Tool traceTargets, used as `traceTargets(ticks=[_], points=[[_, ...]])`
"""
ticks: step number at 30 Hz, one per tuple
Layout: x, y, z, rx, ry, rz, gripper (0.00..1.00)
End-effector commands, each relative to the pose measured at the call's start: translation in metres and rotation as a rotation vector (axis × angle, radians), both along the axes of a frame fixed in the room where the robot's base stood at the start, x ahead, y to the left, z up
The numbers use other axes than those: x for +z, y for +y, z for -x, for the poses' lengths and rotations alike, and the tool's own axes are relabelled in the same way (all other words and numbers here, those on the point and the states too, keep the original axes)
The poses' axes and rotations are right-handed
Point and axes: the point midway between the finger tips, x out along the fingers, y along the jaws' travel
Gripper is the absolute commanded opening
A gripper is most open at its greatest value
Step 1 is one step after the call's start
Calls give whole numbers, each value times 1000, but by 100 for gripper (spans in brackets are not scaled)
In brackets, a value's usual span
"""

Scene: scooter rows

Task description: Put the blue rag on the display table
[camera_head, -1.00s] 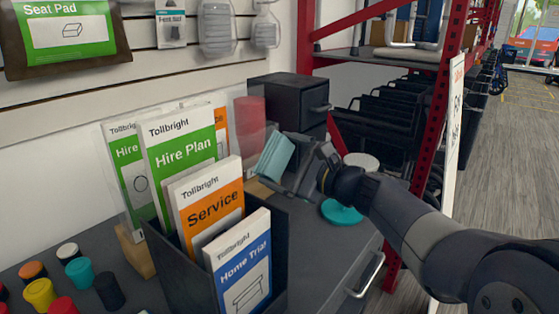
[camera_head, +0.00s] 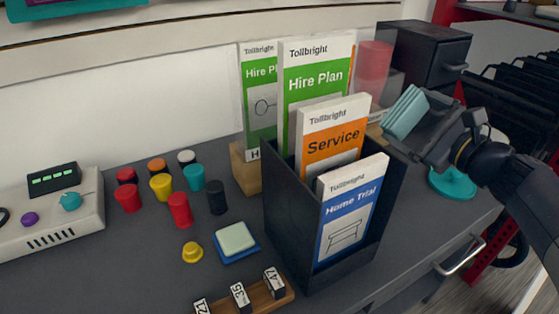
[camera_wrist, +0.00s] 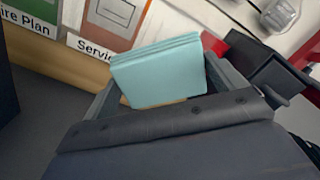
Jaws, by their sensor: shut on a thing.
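The blue rag (camera_head: 405,112) is a pale teal-blue folded cloth. My gripper (camera_head: 422,128) is shut on it and holds it tilted, behind and right of the brochure holder. The wrist view shows the rag (camera_wrist: 158,70) up close between the two fingers of the gripper (camera_wrist: 160,95). The display table (camera_head: 130,265) is a dark grey counter running across the head view. The rag appears to be above its right part; the gap beneath it is hard to judge.
A black brochure holder (camera_head: 290,235) stands mid-table. Left are several coloured caps (camera_head: 180,208), a pale green pad on blue (camera_head: 236,240), a numbered wooden rack (camera_head: 262,295) and a control box (camera_head: 60,225). A teal round base (camera_head: 452,184) and dark drawers (camera_head: 425,52) are right. The front left surface is clear.

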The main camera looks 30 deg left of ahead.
Motion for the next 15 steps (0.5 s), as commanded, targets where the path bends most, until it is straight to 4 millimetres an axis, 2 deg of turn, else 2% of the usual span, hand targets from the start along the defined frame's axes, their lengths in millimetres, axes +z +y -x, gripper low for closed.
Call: traceTargets(ticks=[8, 15], points=[[-2, 13, 8, 60, 37, 63, 72], [-19, 30, 29, 188, 115, 245, 72]])
